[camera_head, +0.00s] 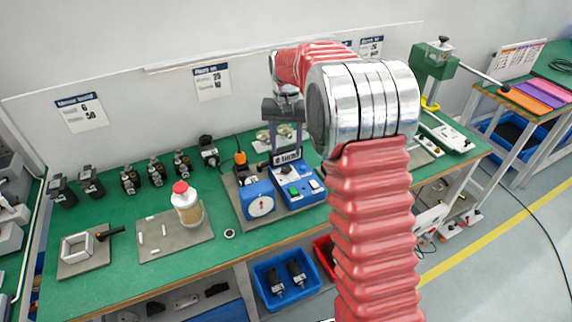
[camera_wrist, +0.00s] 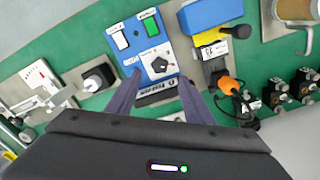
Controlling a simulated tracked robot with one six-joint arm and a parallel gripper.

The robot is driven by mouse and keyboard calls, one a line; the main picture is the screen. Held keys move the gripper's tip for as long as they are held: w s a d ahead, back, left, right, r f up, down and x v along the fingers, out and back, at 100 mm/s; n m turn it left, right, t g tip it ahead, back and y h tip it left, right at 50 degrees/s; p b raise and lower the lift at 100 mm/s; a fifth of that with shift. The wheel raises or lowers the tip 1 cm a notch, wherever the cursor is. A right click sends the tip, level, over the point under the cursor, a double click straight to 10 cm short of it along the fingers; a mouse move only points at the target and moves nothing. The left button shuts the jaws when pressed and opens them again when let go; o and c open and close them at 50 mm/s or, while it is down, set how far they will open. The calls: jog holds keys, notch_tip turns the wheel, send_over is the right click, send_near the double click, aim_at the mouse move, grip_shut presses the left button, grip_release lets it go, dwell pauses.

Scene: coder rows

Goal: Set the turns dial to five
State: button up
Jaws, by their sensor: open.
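A blue control box (camera_head: 298,190) stands on the green bench near the middle. In the wrist view its blue face (camera_wrist: 138,38) carries a white button (camera_wrist: 121,39), a green button (camera_wrist: 151,27) and a black turning knob (camera_wrist: 158,64) with a white scale plate. The knob's setting is too small to read. My gripper (camera_head: 286,150) points down over the back of this box. In the wrist view my open gripper (camera_wrist: 160,78) has one finger on each side of the knob, with nothing held. I cannot tell the height gap.
A blue box with a round white gauge (camera_head: 261,206) stands close beside the control box. An orange-handled tool (camera_head: 240,158) is behind it. A white bottle with a red cap (camera_head: 187,208) and several black-and-metal parts (camera_head: 130,180) stand left.

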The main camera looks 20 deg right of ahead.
aim_at(286, 167)
notch_tip(286, 167, down, 8)
jog(key=shift+f, duration=0.2)
jog(key=shift+c, duration=0.6)
jog(key=c, duration=0.9)
